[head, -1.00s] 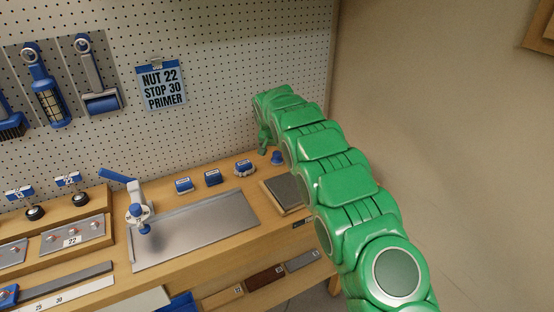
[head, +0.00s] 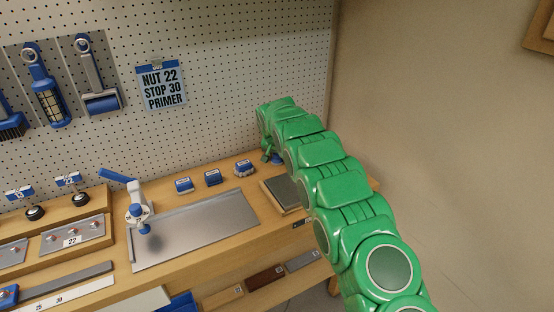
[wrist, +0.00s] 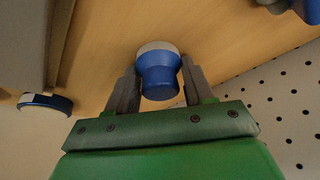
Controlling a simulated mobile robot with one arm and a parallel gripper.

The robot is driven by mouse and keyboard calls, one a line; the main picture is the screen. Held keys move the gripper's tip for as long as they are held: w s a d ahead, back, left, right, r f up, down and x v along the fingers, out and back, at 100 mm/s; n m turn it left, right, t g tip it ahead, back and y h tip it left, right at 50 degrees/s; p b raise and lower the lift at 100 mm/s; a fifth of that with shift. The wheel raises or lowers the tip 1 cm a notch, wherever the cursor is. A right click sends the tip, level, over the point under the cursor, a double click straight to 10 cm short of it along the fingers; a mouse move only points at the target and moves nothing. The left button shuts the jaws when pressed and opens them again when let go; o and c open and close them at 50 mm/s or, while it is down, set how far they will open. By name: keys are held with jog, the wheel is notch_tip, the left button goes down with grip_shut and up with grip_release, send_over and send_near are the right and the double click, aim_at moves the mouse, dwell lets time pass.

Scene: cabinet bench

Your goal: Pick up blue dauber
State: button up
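The blue dauber (wrist: 158,82), a waisted blue knob with a pale end, stands on the wooden bench (wrist: 120,40). In the wrist view it lies between the two fingers of my gripper (wrist: 160,88), with one grey finger on each side. The fingers look open and close to its sides; whether either one touches it cannot be told. In the head view the dauber (head: 277,159) shows only in part beside my gripper (head: 267,154), at the back right of the bench.
The pegboard (head: 230,90) rises close behind. A metal plate (head: 195,228) with a clamp (head: 138,205) lies further left.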

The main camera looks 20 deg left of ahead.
jog(key=shift+c, duration=1.2)
jog(key=shift+r, duration=0.15)
jog(key=shift+r, duration=1.45)
jog(key=shift+s+d+r, duration=0.2)
jog(key=shift+s+r, duration=0.3)
jog(key=shift+r, duration=0.2)
jog(key=s+d+r, duration=0.5)
jog(key=s+r, duration=0.3)
jog(key=s, duration=0.3)
jog(key=shift+s+d+r, duration=0.2)
jog(key=shift+s+d, duration=0.1)
jog(key=shift+d, duration=0.1)
